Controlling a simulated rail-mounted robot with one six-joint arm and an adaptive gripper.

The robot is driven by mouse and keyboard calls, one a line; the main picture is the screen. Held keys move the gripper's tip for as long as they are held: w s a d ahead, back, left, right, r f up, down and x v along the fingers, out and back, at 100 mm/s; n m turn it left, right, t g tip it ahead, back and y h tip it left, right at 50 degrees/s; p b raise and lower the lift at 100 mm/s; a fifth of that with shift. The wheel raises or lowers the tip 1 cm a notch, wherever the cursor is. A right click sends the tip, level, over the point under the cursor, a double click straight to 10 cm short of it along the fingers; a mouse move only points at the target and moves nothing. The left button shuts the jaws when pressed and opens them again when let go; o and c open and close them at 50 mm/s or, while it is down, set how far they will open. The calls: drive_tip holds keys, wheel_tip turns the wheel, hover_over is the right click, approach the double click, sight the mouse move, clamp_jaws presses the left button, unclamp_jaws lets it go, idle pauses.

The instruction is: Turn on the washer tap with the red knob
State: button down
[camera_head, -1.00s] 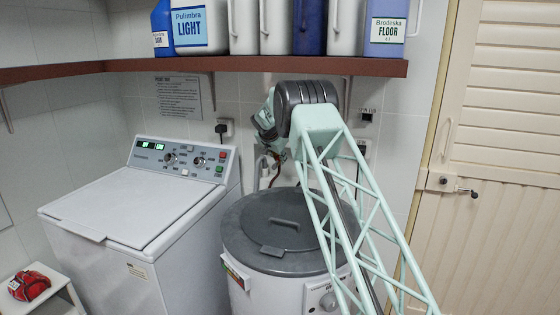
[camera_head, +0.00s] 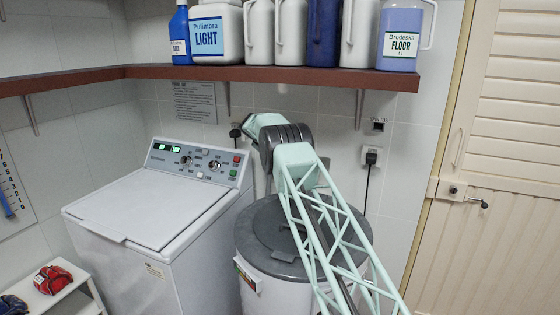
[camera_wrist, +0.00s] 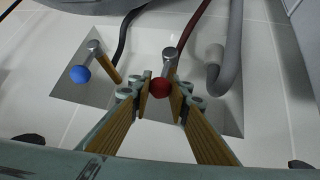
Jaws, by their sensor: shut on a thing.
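The red knob (camera_wrist: 160,87) is a small ball on the end of a metal tap lever (camera_wrist: 170,62) in the wrist view. My gripper (camera_wrist: 164,90) has its two fingers on either side of the red knob and is shut on it. A second tap with a blue knob (camera_wrist: 80,74) stands to the left, apart from the fingers. In the head view my arm hides the taps and the fingertips.
A dark hose (camera_wrist: 128,35), a red hose (camera_wrist: 192,25) and a grey hose (camera_wrist: 233,60) run close to the taps. The head view shows a white washer (camera_head: 150,205), a round lidded drum (camera_head: 262,275) and a shelf (camera_head: 280,76) with bottles above.

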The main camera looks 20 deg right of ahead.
drive_tip(key=shift+w+a+p, duration=0.1)
drive_tip(key=shift+a+p, duration=0.1)
drive_tip(key=shift+p, duration=0.3)
drive_tip(key=c, duration=2.5)
unclamp_jaws()
drive_tip(key=shift+o, duration=0.2)
drive_tip(key=shift+r, duration=0.1)
drive_tip(key=v, duration=1.1)
drive_tip(key=shift+a, duration=0.5)
drive_tip(key=shift+r, duration=0.2)
drive_tip(key=shift+r, duration=0.1)
